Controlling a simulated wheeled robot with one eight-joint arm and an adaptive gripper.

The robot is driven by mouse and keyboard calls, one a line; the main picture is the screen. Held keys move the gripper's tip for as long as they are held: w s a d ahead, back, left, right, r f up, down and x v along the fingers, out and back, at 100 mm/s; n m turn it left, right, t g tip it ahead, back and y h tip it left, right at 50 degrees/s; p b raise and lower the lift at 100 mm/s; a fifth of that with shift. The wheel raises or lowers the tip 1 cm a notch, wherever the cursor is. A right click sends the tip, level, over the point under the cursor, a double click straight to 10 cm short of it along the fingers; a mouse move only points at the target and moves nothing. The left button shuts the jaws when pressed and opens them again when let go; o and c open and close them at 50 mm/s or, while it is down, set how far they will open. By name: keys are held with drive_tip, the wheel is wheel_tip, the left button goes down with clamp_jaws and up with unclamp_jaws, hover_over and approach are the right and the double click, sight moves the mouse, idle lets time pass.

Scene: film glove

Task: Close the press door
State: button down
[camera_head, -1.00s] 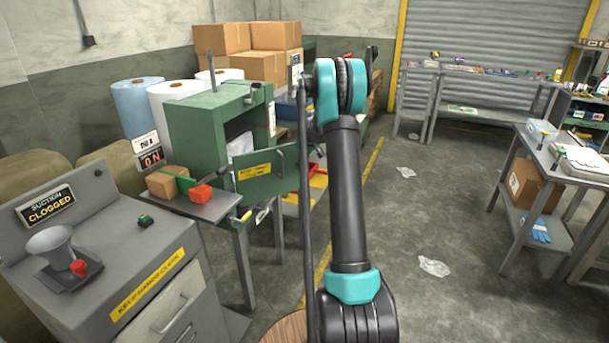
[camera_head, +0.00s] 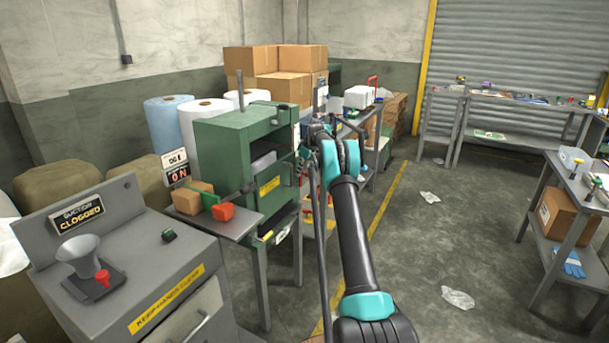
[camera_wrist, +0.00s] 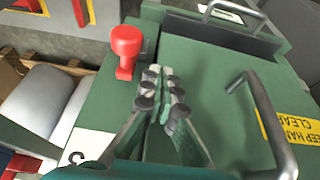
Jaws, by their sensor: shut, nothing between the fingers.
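The green press (camera_head: 225,150) stands left of centre in the head view. Its green door (camera_head: 280,200), with a yellow label and a bar handle, is at the front; a pale interior part shows above it, so it looks partly open. In the wrist view, the door (camera_wrist: 215,75) fills the right side with its handle and yellow label. My gripper (camera_wrist: 160,80) is shut and empty over the green panel, left of the handle. I cannot tell whether the fingertips touch the door. In the head view, my arm's end is beside the press's right side.
A red knob (camera_wrist: 126,50) stands close to the fingers. The grey machine (camera_head: 120,260) is at front left. Open floor lies to the right.

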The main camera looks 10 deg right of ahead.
drive_tip(key=shift+w+a+n, duration=0.3)
drive_tip(key=shift+w+a, duration=0.15)
drive_tip(key=shift+a, duration=0.2)
